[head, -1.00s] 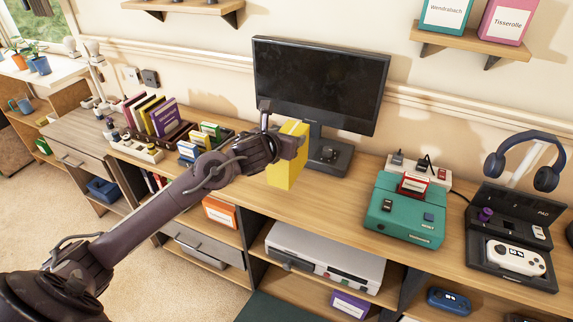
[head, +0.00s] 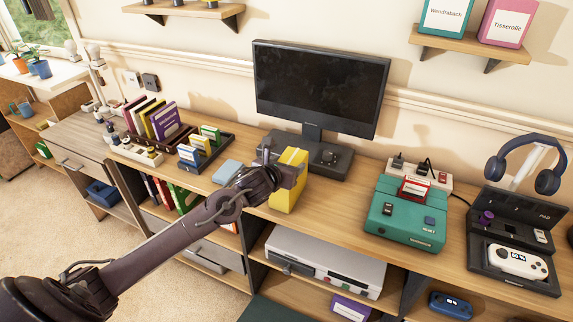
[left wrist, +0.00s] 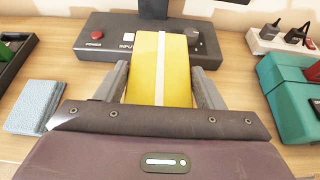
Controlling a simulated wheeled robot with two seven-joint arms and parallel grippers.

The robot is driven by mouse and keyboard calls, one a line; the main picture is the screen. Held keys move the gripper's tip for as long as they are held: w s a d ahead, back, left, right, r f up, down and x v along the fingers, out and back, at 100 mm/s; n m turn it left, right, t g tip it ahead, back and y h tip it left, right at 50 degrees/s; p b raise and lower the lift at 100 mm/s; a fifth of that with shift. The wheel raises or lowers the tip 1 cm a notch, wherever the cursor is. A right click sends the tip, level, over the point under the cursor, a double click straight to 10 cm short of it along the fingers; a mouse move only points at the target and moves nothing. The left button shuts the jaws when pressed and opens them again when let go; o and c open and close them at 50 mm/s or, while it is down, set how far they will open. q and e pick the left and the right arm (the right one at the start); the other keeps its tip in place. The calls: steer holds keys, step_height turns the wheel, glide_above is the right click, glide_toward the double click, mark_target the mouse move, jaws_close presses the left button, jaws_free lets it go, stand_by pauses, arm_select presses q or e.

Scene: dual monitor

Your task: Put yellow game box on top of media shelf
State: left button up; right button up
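The yellow game box (head: 287,188), with a pale stripe down its face, stands upright between the fingers of my left gripper (head: 278,172). In the left wrist view the box (left wrist: 172,75) is between the two grey fingers (left wrist: 160,80), which are shut on it. It is in front of the black monitor base; I cannot tell whether its bottom touches the desk. A wall shelf (head: 462,46) at the upper right bears a teal and a pink box. Another wall shelf (head: 185,9) is at the top left. My right gripper is not in view.
The monitor (head: 318,85) stands behind the box. A green console (head: 405,213) and a power strip (head: 420,172) are to its right. A blue-grey cloth-like item (left wrist: 35,105) and racks of cases are to its left. Desk room is free between box and console.

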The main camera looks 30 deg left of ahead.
arm_select(q)
steer(key=o, duration=0.3)
steer(key=shift+o, duration=0.2)
steer(key=v, duration=1.2)
steer(key=shift+s, duration=0.1)
